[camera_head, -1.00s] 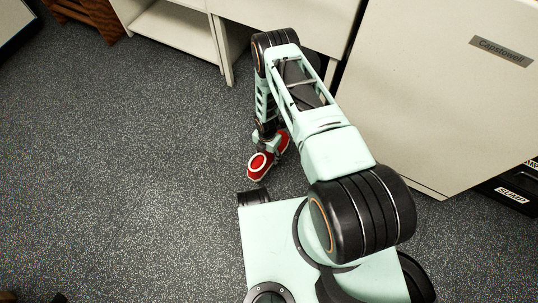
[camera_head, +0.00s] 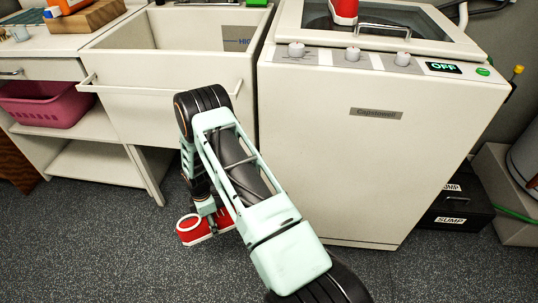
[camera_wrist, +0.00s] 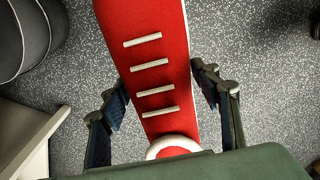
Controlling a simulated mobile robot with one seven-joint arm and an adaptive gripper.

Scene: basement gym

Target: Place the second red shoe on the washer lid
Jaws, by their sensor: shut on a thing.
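A red shoe (camera_head: 196,230) with a white-rimmed opening is low in front of the sink cabinet, partly hidden by my arm. My gripper (camera_head: 208,208) is around it from above. In the wrist view the shoe (camera_wrist: 152,45) shows its red upper and white lace bars. I cannot tell whether the shoe is clear of the floor. The white washer (camera_head: 375,150) stands to the right. Another red shoe (camera_head: 344,9) stands on its lid (camera_head: 425,22), cut off by the top edge of the picture.
A white utility sink (camera_head: 165,60) is left of the washer, with a bar across its front. A pink basket (camera_head: 45,104) sits on a shelf at far left. Black sump boxes (camera_head: 460,200) are right of the washer. Open floor (camera_head: 90,250) lies at lower left.

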